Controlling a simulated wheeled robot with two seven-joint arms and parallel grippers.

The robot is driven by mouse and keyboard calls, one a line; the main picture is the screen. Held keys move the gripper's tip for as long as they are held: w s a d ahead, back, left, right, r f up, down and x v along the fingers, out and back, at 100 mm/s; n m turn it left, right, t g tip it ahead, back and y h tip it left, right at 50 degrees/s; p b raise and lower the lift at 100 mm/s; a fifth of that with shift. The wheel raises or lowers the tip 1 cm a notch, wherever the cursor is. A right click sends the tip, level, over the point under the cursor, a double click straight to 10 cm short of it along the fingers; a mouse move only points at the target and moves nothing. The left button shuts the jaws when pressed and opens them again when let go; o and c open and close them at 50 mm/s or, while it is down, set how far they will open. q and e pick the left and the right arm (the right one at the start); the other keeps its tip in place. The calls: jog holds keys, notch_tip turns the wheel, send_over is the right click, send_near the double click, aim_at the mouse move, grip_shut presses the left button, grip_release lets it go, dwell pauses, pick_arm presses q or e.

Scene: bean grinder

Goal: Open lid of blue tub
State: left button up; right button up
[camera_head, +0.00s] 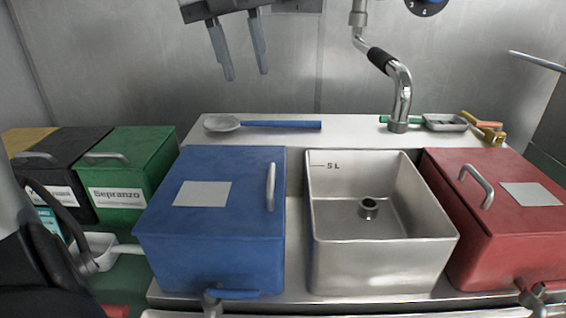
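The blue tub (205,248) stands left of the middle on the steel counter. Its flat blue lid (238,168) lies down and looks shut. The lid bears a grey upright bar handle (270,188) near its right edge and a blank pale label (202,194). A blue lever (237,294) shows at the tub's lower front. My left gripper (84,262) is at the lower left, dark and curved, apart from the lid and left of the tub. It overlaps a white scoop; its finger gap is unclear. My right gripper is out of view.
An open steel bin (330,265) stands close right of the blue tub, then a red tub (520,235). A green bin (130,160) is behind left. A blue-handled scoop (280,124) lies on the ledge. A grey two-pronged fixture (235,45) hangs above.

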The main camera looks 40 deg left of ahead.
aim_at(271, 168)
pick_arm(q)
jog(key=f, duration=0.5)
jog(key=w+d+f, duration=0.1)
jog(key=f, duration=0.4)
jog(key=d+f, duration=0.1)
jog(key=f, duration=0.4)
jog(key=shift+w+d+f, duration=0.15)
jog(key=shift+w+f, duration=0.05)
jog(key=shift+w, duration=0.2)
grip_shut()
